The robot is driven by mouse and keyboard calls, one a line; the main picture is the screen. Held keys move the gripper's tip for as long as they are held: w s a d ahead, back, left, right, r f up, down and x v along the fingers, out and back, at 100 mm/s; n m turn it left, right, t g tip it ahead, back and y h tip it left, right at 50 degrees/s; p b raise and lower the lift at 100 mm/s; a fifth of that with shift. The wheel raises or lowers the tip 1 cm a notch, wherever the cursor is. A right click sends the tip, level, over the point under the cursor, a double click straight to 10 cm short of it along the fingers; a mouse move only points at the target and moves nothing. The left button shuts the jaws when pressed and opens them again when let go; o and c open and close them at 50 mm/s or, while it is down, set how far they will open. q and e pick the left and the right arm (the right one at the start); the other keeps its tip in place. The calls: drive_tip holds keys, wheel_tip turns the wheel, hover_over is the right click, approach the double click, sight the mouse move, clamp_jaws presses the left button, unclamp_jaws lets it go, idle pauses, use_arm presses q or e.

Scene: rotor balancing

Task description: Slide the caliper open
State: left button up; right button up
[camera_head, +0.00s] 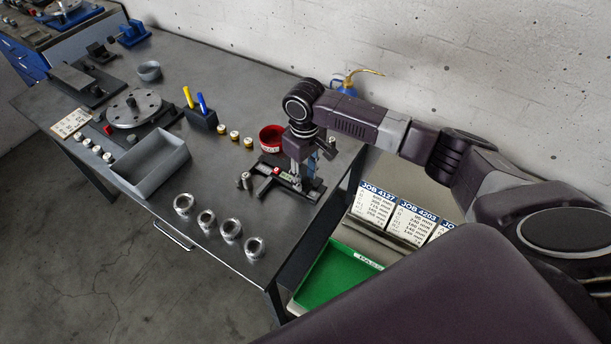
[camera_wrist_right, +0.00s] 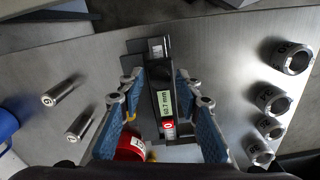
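The caliper (camera_head: 268,184) lies on a dark stand near the right edge of the grey workbench. In the right wrist view the caliper (camera_wrist_right: 163,103) is a dark bar with a lit display, seemingly reading 60.7 mm, and a red part below it. My right gripper (camera_head: 297,182) points down over it. In the right wrist view my right gripper (camera_wrist_right: 160,88) is open, its blue-padded fingers on either side of the caliper with gaps visible. Contact at the fingertips cannot be made out. The arm hides part of the caliper in the head view. My left gripper is not in view.
Several metal rings (camera_head: 206,221) stand in front of the caliper, and a red round container (camera_head: 271,139) stands behind it. A grey bin (camera_head: 140,184), a pen holder (camera_head: 203,119) and a rotor disc (camera_head: 133,108) are further left. A green tray (camera_head: 335,275) sits below the bench's right side.

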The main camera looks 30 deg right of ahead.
idle(0.3)
wheel_tip(320, 180, up, 12)
idle(0.4)
idle(0.4)
